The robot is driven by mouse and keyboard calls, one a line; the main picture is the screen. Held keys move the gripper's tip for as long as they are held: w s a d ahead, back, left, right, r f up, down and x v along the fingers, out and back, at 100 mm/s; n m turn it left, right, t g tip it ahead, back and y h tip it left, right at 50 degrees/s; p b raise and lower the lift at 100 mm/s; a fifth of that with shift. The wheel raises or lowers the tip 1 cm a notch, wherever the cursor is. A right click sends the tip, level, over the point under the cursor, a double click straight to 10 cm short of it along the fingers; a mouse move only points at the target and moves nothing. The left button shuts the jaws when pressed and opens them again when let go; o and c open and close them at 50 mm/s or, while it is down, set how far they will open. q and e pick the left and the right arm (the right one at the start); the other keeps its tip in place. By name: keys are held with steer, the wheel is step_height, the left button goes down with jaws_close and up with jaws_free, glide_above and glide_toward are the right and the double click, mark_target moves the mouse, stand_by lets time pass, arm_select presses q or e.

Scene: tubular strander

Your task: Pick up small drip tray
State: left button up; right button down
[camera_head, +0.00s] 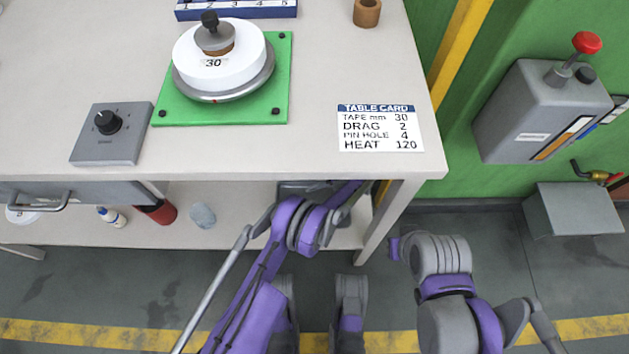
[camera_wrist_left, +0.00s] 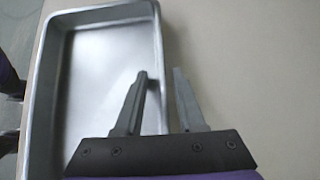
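The small drip tray (camera_wrist_left: 110,75) is a shallow, rectangular grey metal tray with raised walls, seen large in the left wrist view on a pale surface. In the head view, part of a grey tray shape (camera_head: 303,187) shows on the lower shelf, mostly hidden by the tabletop edge and my left arm. My left gripper (camera_wrist_left: 161,73) is open over the tray's right wall. One finger is on the inner side and the other on the outer side, with gaps visible beside the wall. My right arm shows at the lower right in the head view; its gripper does not.
The table (camera_head: 330,60) overhangs the lower shelf (camera_head: 260,232), and a table leg (camera_head: 388,222) stands right of my left arm. A grey stone-like object (camera_head: 203,215), a red cylinder (camera_head: 160,211) and a small bottle (camera_head: 111,216) are on the shelf's left part.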

arm_select(q)
jaws_close()
stand_by(1.3)
